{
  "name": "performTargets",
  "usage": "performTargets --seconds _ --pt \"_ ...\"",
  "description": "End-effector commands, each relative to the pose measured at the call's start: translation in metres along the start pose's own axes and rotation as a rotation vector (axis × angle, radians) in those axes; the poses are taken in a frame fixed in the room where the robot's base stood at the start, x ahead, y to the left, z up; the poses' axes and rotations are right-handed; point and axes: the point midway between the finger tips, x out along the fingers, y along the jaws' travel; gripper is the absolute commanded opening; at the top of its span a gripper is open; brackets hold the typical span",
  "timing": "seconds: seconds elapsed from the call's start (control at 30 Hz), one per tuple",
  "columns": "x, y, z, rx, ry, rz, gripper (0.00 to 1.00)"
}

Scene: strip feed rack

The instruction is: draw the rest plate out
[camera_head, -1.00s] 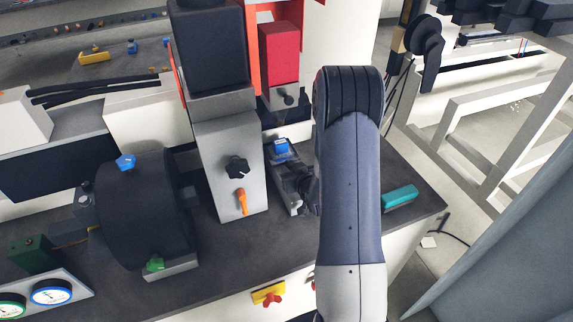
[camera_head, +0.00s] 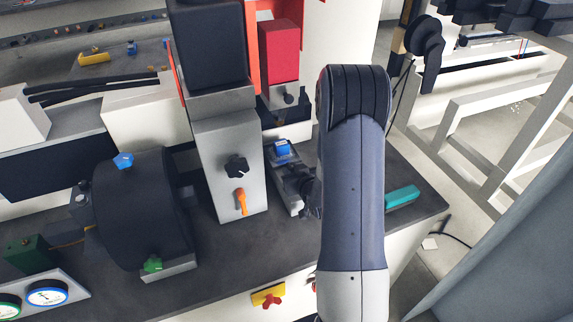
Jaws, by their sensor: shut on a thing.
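What looks like the rest plate (camera_head: 292,204) is a narrow light-grey plate lying on the dark bench top, just right of the grey upright housing (camera_head: 218,150). A blue block (camera_head: 282,148) sits at its back end. My gripper (camera_head: 305,193) is a dark shape low over the plate's right side and is shut on it. My arm comes in from the front and hides the right of the gripper; the fingertips and the exact hold are not clear.
The housing carries a black knob (camera_head: 236,167) and an orange lever (camera_head: 241,201). A red block (camera_head: 280,52) stands behind. A teal block (camera_head: 402,196) lies to the right of my arm. A dark drum (camera_head: 145,210) stands left.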

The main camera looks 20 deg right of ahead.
Motion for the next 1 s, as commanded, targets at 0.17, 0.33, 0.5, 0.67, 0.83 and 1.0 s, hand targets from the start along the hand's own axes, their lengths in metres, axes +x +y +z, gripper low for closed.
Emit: performTargets --seconds 0.17,0.33,0.5,0.67,0.83,1.0 --pt "-0.0020 -0.0001 0.0012 -0.001 0.000 -0.001 0.09" --pt "-0.0020 -0.0001 0.0010 0.000 0.000 -0.001 0.09" --pt "-0.0034 0.0000 0.0024 -0.001 0.001 0.000 0.09" --pt "-0.0067 -0.0001 0.0044 0.000 0.000 0.000 0.09" --pt "-0.0077 -0.0002 0.0036 0.000 -0.001 -0.001 0.09" --pt "-0.0078 -0.0001 0.0040 0.000 -0.001 0.000 0.09"
